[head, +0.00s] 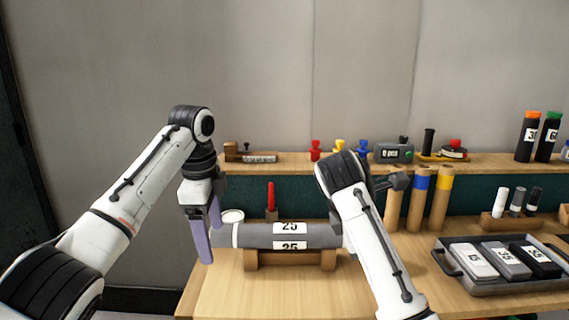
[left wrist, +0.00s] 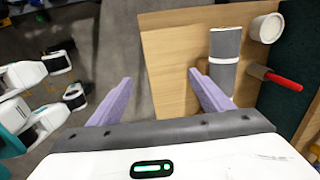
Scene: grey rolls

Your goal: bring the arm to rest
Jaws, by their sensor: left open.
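My left gripper (head: 209,243) hangs open with its purple fingers pointing down, near the left end of a grey roll (head: 258,236). In the left wrist view the two fingers (left wrist: 160,77) are wide apart with nothing between them. The roll, labelled 25, lies level on a wooden cradle (head: 290,261); its near end (left wrist: 224,45) shows beyond the right finger in the wrist view. Whether that finger touches it I cannot tell. My right arm (head: 372,240) rises from the bottom; its gripper is not seen and the arm covers the roll's right end.
A white tub (head: 232,216) and a red-handled tool (head: 270,196) stand behind the roll. A tray (head: 510,282) with labelled blocks lies at right, with upright tubes (head: 418,205) behind my right arm. A shelf (head: 285,168) runs along the back. The front-left tabletop (head: 220,295) is bare.

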